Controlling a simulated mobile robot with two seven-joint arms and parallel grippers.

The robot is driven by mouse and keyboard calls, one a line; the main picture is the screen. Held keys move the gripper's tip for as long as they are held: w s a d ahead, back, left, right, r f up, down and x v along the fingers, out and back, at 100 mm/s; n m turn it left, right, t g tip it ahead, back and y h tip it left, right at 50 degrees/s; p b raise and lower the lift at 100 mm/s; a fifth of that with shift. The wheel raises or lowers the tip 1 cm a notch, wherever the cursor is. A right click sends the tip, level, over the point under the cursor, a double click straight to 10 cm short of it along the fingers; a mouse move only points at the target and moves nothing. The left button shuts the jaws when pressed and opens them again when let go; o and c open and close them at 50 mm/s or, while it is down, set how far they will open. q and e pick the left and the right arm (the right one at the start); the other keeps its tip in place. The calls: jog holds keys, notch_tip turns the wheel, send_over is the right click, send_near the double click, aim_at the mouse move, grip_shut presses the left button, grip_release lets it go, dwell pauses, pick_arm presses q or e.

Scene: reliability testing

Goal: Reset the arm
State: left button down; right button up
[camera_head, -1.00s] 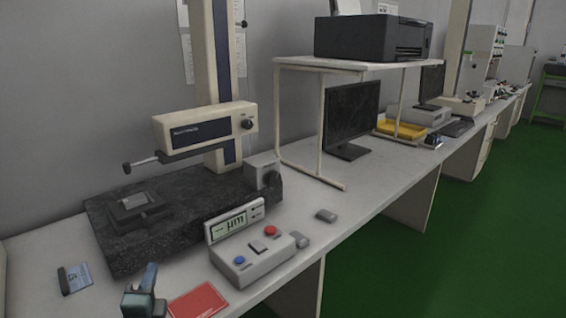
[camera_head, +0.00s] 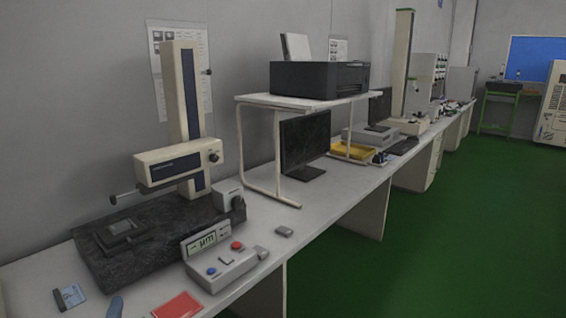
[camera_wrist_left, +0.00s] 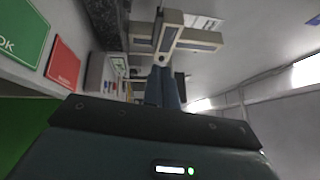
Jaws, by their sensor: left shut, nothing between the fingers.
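In the head view only a small blue-grey tip of my left gripper (camera_head: 115,307) shows at the bottom edge, in front of the bench, left of the red card (camera_head: 177,306). In the left wrist view the two fingers of my left gripper (camera_wrist_left: 162,88) are together with nothing between them. They point toward the measuring instrument (camera_wrist_left: 176,38), which stands beyond them. My right gripper is in neither view.
A shelf (camera_head: 300,101) holds a printer (camera_head: 318,77) above a monitor (camera_head: 305,144). Green floor (camera_head: 440,230) lies open at right.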

pick_arm(q)
jog(key=s+d+f+n+g+h+p, duration=0.2)
jog(key=s+d+f+n+g+h, duration=0.6)
jog(key=s+d+f+n, duration=0.5)
jog(key=s+d+f, duration=0.2)
jog(key=s+d, duration=0.3)
jog(key=shift+d+f+p, duration=0.15)
jog(key=shift+p, duration=0.2)
